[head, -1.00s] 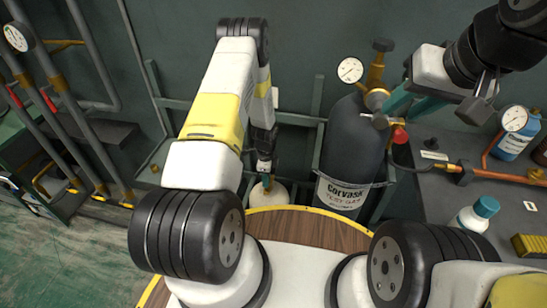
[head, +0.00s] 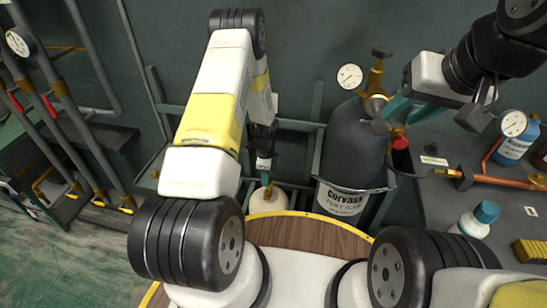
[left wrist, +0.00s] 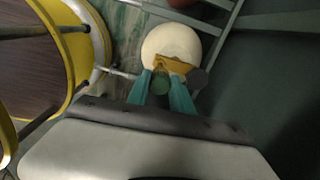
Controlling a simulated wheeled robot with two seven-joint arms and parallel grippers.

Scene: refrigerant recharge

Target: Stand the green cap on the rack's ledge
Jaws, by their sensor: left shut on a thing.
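My left gripper (left wrist: 162,88) has teal fingers and is shut on a small green cap (left wrist: 161,82) in the left wrist view. The cap is just in front of the brass valve (left wrist: 174,66) of a cream cylinder (left wrist: 172,42); I cannot tell if it touches the valve. In the head view my left gripper (head: 265,172) points down above the cream cylinder (head: 268,198), and the cap is too small to make out. The green rack (head: 317,108) stands against the wall; its ledge is not clearly identifiable. My right gripper (head: 405,112) is open and empty near the dark cylinder's regulator.
The dark cylinder (head: 350,150) stands in the rack, right of my left gripper, with a gauge (head: 349,77) on top. A grey bench (head: 435,205) at right holds a white bottle (head: 476,219). A round wooden stand (head: 310,234) lies in front of the rack.

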